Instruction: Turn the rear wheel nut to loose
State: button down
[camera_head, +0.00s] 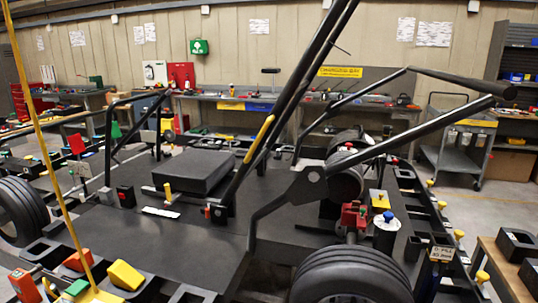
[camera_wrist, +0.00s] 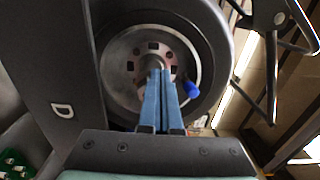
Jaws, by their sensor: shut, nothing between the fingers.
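In the wrist view a black-tyred wheel (camera_wrist: 210,35) with a grey rim faces me. A round hub piece, which looks like the wheel nut (camera_wrist: 153,61), sits at the rim's centre, with several dark holes around it. My gripper (camera_wrist: 162,74) has long blue fingers that lie together with nothing between them. Their tips overlap the lower edge of the hub piece in the picture; I cannot tell whether they touch it. A blue knob (camera_wrist: 192,90) shows right of the fingers. In the head view a black tyre (camera_head: 350,276) stands at the bottom; my gripper is not visible there.
A dark upright panel (camera_wrist: 58,60) stands close at left in the wrist view. In the head view the kart's deck (camera_head: 200,235) carries a black block (camera_head: 193,170) and red and blue fittings. Another wheel (camera_head: 22,210) is at far left. Tool benches line the wall.

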jog(key=shift+s+d+f+b, duration=0.2)
jog(key=shift+d+b, duration=0.3)
jog(key=shift+b, duration=0.45)
dwell(0.7)
jog(key=shift+f, duration=0.25)
